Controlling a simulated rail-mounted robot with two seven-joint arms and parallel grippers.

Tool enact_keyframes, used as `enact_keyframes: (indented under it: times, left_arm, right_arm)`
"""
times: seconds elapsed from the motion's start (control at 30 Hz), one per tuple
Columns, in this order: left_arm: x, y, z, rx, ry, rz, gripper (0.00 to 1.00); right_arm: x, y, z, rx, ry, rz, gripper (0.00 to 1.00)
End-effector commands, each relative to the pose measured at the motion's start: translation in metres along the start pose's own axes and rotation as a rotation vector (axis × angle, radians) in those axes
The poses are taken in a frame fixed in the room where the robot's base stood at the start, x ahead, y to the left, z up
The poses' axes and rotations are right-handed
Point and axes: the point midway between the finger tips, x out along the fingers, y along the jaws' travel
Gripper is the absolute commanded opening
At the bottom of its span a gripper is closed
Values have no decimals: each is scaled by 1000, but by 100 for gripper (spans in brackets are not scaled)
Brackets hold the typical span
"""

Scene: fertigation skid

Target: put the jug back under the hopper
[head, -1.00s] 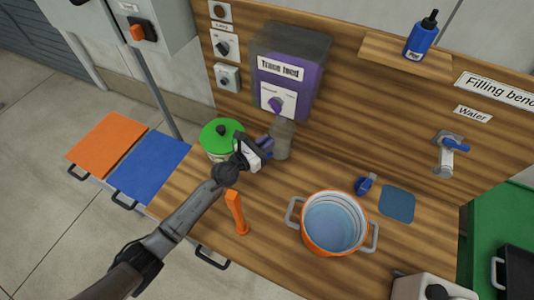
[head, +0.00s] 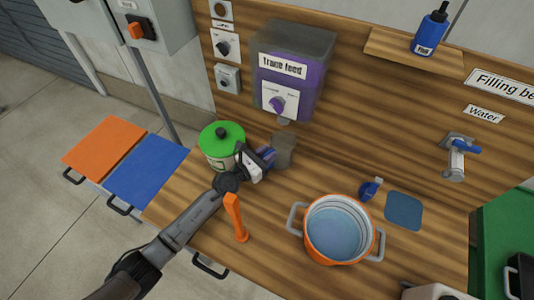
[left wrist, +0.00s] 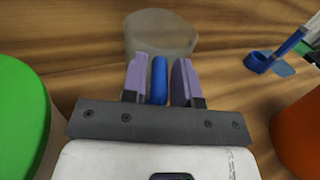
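The jug (head: 283,152) is a translucent grey cup with a blue handle. In the head view it is upright just below the outlet of the hopper (head: 290,75), which holds purple stuff and is labelled "Trace feed". I cannot tell whether its base touches the bench. My left gripper (head: 265,157) reaches it from the left. In the left wrist view the jug (left wrist: 160,35) is ahead, and the purple fingers (left wrist: 160,80) close in on both sides of its blue handle (left wrist: 158,82). My right gripper is not in view.
A green-lidded pot (head: 221,147) stands close left of my left gripper. An orange upright handle (head: 236,217) is in front. An orange pot (head: 340,229) of liquid, a small blue scoop (head: 370,189) and a blue mat (head: 404,211) are to the right.

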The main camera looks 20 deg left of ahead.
Motion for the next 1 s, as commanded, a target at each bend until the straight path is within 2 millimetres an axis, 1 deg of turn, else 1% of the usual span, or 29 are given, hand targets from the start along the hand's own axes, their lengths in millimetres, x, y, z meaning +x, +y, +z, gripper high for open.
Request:
enact_keyframes:
  times: [0.03, 0.13, 0.37, 0.47, 0.57, 0.8, 1.0]
  left_arm:
    - [0, 0, 0, 0, 0, 0, 32]
    - [0, 0, 0, 0, 0, 0, 42]
    - [0, 0, 1, 0, 0, 0, 42]
    - [0, 0, 6, -1, -1, 0, 42]
    - [-13, 0, 3, 0, 3, 0, 42]
    - [-58, 0, 3, 1, 2, 1, 42]
    - [-92, 0, 3, 0, 2, -1, 42]
  right_arm:
    - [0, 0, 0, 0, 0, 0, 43]
    - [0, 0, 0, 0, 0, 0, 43]
    - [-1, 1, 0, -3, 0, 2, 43]
    - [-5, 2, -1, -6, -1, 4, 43]
    - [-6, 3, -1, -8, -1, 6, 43]
    - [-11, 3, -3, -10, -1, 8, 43]
    - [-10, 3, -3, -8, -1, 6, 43]
